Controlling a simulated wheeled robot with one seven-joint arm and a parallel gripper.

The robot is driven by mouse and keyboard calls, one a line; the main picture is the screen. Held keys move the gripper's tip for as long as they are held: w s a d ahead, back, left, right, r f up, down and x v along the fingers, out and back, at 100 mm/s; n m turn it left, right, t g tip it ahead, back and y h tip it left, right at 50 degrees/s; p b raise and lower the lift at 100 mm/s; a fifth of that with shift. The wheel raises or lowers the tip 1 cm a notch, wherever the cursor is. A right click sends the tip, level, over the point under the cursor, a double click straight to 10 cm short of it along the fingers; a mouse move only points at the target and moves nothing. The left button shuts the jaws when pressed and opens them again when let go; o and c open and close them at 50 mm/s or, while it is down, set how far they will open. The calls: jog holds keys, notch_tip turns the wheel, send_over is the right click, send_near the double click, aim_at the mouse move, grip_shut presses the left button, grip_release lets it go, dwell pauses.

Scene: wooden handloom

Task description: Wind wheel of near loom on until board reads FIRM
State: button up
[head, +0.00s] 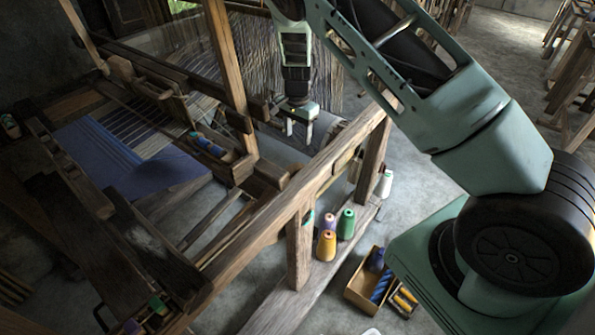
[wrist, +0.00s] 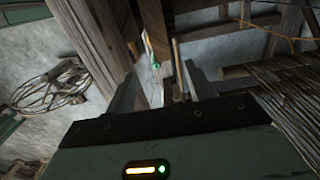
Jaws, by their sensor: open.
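The near loom (head: 300,185) is a wooden frame with a blue cloth (head: 125,150) on its left side and pale threads at the back. My gripper (head: 299,130) points down over the loom's back end, beside the grey thread-wound roller (head: 335,128). In the wrist view my gripper (wrist: 163,88) is open, with a thin brown upright rod (wrist: 177,70) showing between its fingers. I cannot tell whether the rod touches them. A narrow pale plate with a green mark (wrist: 155,65) is just beyond. No wheel is clearly recognisable, and I can read no word on a board.
Thread cones (head: 347,224) stand on the loom's lower rail. A wooden box (head: 368,285) with spools is on the floor nearby. A coiled cable (wrist: 50,88) lies on the floor in the wrist view. Wooden posts rise close to my gripper.

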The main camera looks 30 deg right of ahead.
aim_at(298, 165)
notch_tip(298, 165, down, 17)
jog(key=p, duration=0.4)
jog(key=shift+r, duration=0.1)
